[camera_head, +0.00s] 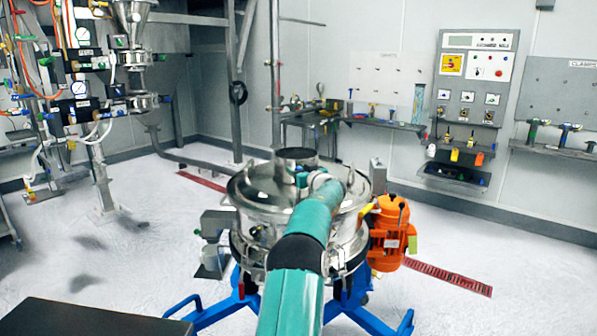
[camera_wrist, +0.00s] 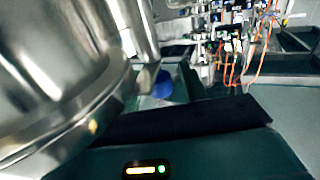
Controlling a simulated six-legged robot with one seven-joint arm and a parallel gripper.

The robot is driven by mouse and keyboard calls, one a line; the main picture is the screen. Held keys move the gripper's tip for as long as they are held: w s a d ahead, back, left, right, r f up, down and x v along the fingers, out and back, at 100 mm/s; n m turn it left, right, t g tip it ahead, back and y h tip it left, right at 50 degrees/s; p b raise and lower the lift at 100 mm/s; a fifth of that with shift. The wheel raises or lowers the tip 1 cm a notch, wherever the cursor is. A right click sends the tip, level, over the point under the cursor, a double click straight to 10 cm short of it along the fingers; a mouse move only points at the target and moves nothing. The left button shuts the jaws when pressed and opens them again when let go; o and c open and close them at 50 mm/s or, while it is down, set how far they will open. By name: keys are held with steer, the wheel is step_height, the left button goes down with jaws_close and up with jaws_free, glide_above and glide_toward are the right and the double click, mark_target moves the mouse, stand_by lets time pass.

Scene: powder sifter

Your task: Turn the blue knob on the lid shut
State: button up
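The sifter (camera_head: 262,212) is a round shiny steel vessel with a lid (camera_head: 262,188), in the middle of the head view. My teal arm reaches over the lid and covers part of it. My gripper (camera_head: 316,180) is at the lid, mostly hidden by the arm. A blue knob (camera_wrist: 163,84) shows in the wrist view, just beyond the dark edge of my gripper's housing. I cannot tell whether the fingers touch it or are open. In the head view the knob is hidden. Curved steel (camera_wrist: 50,80) fills the wrist view's left side.
An orange motor (camera_head: 388,232) is on the sifter's right side. Blue legs (camera_head: 205,312) spread below. A control panel (camera_head: 475,80) and tool shelves stand at the back right. Pipes and hoses (camera_head: 80,90) stand at the left. The floor around the sifter is largely clear.

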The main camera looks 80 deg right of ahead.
steer(key=shift+s, duration=0.1)
steer(key=v, duration=1.3)
steer(key=shift+s+a, duration=0.15)
steer(key=shift+a, duration=0.2)
steer(key=shift+o, duration=0.3)
steer(key=shift+r, duration=0.1)
